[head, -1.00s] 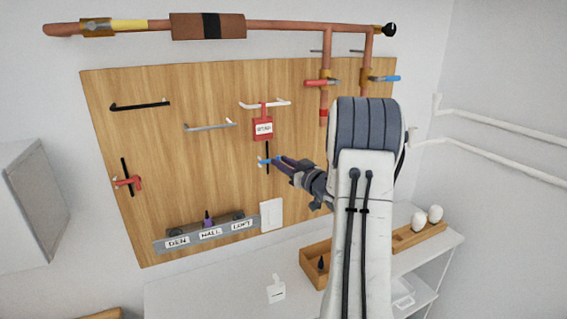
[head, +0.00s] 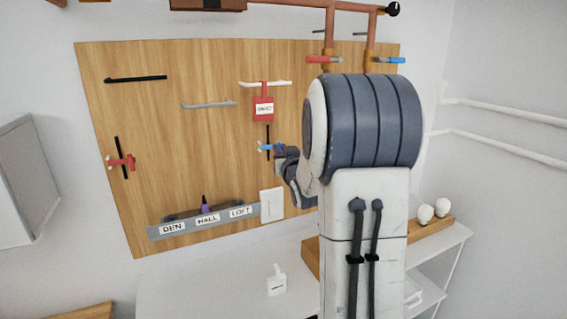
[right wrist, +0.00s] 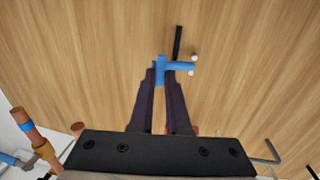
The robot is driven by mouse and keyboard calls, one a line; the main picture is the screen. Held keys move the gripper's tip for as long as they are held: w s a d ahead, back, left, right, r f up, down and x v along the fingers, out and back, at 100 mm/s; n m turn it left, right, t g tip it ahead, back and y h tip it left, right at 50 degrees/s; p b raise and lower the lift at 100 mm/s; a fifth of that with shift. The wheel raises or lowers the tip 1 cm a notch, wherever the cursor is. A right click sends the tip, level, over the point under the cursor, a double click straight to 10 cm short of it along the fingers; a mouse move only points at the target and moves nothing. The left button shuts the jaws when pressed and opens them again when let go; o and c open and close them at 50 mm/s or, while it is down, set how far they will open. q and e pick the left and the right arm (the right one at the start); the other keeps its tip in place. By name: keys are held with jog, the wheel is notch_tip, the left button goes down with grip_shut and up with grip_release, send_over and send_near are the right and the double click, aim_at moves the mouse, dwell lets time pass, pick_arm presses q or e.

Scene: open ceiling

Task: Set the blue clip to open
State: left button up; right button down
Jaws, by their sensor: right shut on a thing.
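The blue clip (head: 268,147) sits on a short upright black bar on the wooden board, below a red tag. In the right wrist view the blue clip (right wrist: 178,66) has a crosspiece pointing right, with small white knobs beside it. My right gripper (right wrist: 161,76) is shut on the clip's near part, one dark finger on each side. In the head view my right gripper (head: 278,152) reaches the clip from the right, partly hidden behind my own arm. My left gripper is not in view.
The red tag (head: 263,109) hangs from a white rail just above. A red clip (head: 124,162) sits on another black bar at the left. Copper pipes with red (head: 324,59) and blue (head: 390,60) handles are at upper right. A labelled grey rack (head: 190,226) is below.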

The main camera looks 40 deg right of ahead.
pick_arm(q)
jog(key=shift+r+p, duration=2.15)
jog(key=shift+p, duration=0.55)
pick_arm(e)
jog(key=w+a+m+g+h, duration=0.1)
jog(key=a+m+g+h, duration=0.5)
jog(key=m+g+h, duration=0.4)
jog(key=shift+a+r+g, duration=0.15)
jog(key=shift+r+g, duration=0.05)
jog(key=shift+g, duration=0.9)
jog(key=shift+m+h, duration=0.3)
jog(key=c, duration=0.9)
grip_release()
jog(key=shift+f, duration=0.1)
pick_arm(q)
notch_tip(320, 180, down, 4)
jog(key=b, duration=0.3)
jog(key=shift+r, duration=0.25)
pick_arm(e)
jog(key=v, duration=1)
jog(key=shift+a, duration=0.3)
jog(key=shift+d, duration=0.1)
